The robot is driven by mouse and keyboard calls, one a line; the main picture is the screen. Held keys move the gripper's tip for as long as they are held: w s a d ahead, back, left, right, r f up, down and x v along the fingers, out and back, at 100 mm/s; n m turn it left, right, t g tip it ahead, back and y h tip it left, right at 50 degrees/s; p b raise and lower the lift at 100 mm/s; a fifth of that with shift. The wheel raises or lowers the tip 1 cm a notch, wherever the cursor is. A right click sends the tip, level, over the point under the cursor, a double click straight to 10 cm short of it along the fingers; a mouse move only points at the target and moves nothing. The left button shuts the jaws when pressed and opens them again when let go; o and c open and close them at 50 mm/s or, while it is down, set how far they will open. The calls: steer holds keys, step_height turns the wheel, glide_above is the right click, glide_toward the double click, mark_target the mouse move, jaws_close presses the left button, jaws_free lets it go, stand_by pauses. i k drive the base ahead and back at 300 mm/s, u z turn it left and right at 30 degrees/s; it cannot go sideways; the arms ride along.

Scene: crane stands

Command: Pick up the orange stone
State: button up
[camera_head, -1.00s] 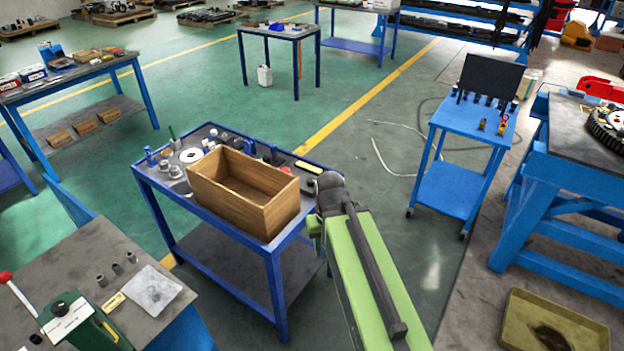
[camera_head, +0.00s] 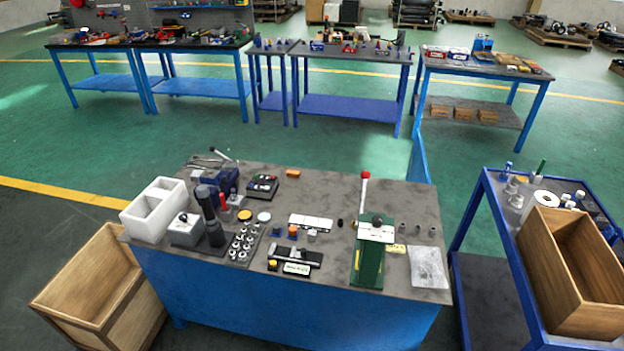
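A small orange block (camera_head: 293,173), which may be the orange stone, lies near the back edge of the grey-topped blue workbench (camera_head: 335,180). A smaller orange-topped piece (camera_head: 293,232) stands nearer the middle of the same bench; at this size I cannot tell what it is. My gripper and arm are not in view, so I cannot see what the gripper holds.
The bench also bears a white divided box (camera_head: 157,208), a green lever press (camera_head: 371,252) and several small parts. A wooden crate (camera_head: 98,285) stands at its left. A blue cart (camera_head: 497,225) with a wooden box (camera_head: 570,270) stands at right. Green floor lies open behind.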

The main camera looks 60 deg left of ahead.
mark_target(294, 174)
steer(key=u, duration=0.4)
steer(key=k, duration=1.2)
steer(key=u, duration=1.1)
steer(key=i, duration=1.2)
steer(key=u, duration=0.35)
steer(key=i, duration=0.9)
steer(key=u, duration=0.05)
